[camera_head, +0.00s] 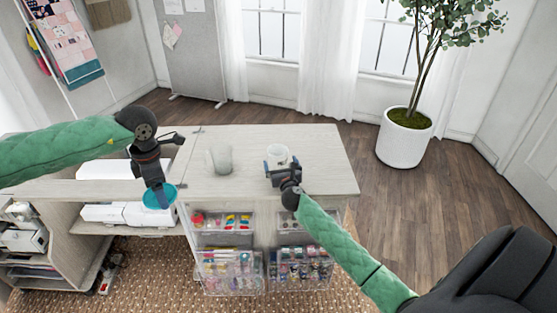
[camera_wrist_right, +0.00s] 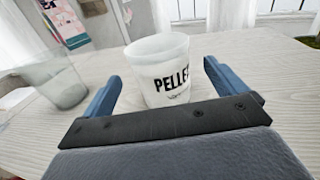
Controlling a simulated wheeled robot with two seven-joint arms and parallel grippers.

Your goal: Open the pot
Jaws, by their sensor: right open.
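A white pot (camera_head: 278,154) with black lettering stands upright on the cabinet top. Its top looks open, with no lid on it. In the right wrist view the pot (camera_wrist_right: 163,70) stands just ahead, between the spread blue fingers of my right gripper (camera_wrist_right: 160,88). In the head view my right gripper (camera_head: 281,170) is open on the near side of the pot. My left gripper (camera_head: 158,190) points down at the left, its fingers at a round teal disc (camera_head: 149,203), which looks like a lid. It appears to hold the disc above the front of the cabinet; the fingertips are partly hidden.
A translucent glass (camera_head: 220,158) stands left of the pot, also in the wrist view (camera_wrist_right: 52,80). A white sewing machine (camera_head: 105,213) sits in the left recess. Clear drawers (camera_head: 232,270) of supplies are below the top. The cabinet top's right end (camera_head: 335,165) is clear.

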